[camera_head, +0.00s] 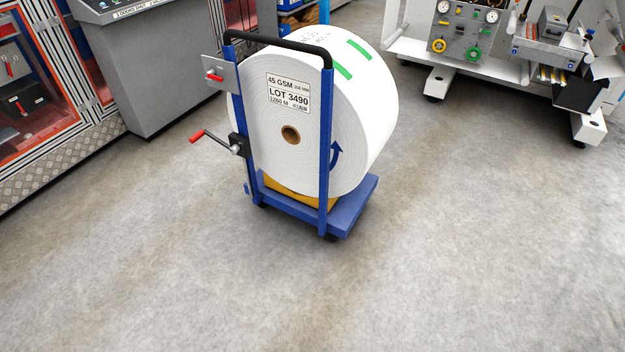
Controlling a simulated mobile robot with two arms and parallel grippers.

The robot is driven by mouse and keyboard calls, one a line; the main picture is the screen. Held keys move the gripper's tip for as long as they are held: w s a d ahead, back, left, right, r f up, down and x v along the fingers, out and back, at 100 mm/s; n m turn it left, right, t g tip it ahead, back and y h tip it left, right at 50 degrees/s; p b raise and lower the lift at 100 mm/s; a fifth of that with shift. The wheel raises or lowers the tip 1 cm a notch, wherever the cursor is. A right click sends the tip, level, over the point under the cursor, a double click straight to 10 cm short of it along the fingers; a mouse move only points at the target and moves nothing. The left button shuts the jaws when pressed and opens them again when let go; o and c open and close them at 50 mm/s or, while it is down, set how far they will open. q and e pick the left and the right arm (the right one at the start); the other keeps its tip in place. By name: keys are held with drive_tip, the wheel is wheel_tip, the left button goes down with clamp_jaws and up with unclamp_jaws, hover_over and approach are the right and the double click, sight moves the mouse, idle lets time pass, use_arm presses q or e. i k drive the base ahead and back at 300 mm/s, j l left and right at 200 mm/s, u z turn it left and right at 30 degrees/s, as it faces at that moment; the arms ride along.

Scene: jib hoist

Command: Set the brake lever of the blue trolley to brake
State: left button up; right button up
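The blue trolley (350,208) stands on the grey floor in the upper middle of the head view. It has two blue uprights joined by a black handle bar (278,39). A small grey plate with a red lever (214,76) is fixed to the left upright near the top. A crank with a red grip (197,136) sticks out to the left lower down on the same upright. A large white paper roll (352,105) rests on a yellow cradle (297,198) on the trolley. The marks beside the red lever are too small to read. Neither of my grippers is in view.
A grey control console (150,75) and a red-framed machine (45,95) stand at the left. A white machine with gauges and handwheels (468,32) stands at the upper right, its feet reaching onto the floor. The floor in front of the trolley is clear.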

sight(210, 73)
drive_tip(key=i+u, duration=0.1)
drive_tip(key=i, duration=0.5)
drive_tip(key=i+l+u, duration=0.1)
drive_tip(key=i, duration=0.5)
drive_tip(key=i+l+u, duration=0.1)
drive_tip(key=i, duration=0.5)
drive_tip(key=i+l+u, duration=0.1)
drive_tip(key=i, duration=0.5)
drive_tip(key=l, duration=0.1)
